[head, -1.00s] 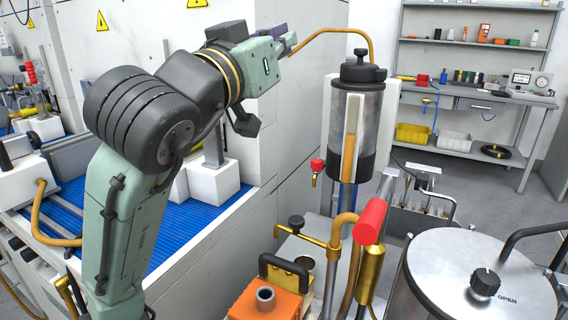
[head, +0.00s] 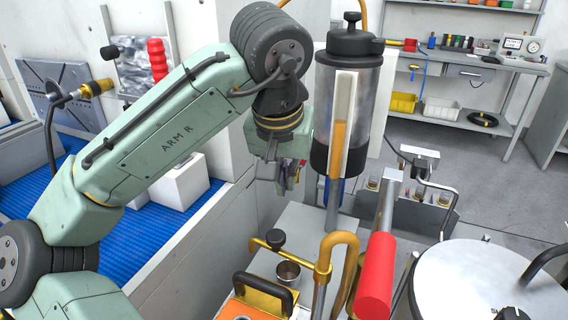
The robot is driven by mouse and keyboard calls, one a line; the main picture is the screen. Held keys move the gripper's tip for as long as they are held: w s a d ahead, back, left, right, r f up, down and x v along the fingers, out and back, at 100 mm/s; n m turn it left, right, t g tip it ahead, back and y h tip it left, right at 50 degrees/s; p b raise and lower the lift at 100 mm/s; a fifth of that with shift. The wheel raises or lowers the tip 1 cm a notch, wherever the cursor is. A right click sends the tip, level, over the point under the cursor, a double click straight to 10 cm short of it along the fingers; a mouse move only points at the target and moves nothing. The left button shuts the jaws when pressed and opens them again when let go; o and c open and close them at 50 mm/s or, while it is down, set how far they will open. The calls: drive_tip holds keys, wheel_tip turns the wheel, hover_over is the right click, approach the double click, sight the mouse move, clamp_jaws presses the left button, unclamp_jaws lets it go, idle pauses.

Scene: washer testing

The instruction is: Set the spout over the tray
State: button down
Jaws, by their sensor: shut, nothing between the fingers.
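A curved brass spout (head: 345,243) stands in the front middle, beside a long lever with a red grip (head: 376,275). I cannot tell for sure which surface is the tray. A flat grey surface (head: 297,222) lies behind the spout, with a small metal cup (head: 288,272) at its near end. My gripper (head: 287,182) is shut and points downward, left of the tall tank (head: 349,95) and above and behind the spout, apart from it. A small red part (head: 302,162) shows beside the gripper; I cannot tell whether they touch.
A black-handled orange unit (head: 262,305) stands at the front. A round metal lid (head: 480,285) fills the lower right. A rack of small vessels (head: 410,195) stands right of the tank. A pale wall borders the blue slatted bed (head: 150,245) at left.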

sight(285, 255)
drive_tip(key=f, duration=0.1)
drive_tip(key=s+f, duration=0.1)
drive_tip(key=f, duration=0.1)
drive_tip(key=s+f+p, duration=0.1)
drive_tip(key=f, duration=0.1)
drive_tip(key=shift+s+a, duration=0.1)
drive_tip(key=shift+a, duration=0.15)
drive_tip(key=shift+d, duration=0.1)
idle(0.3)
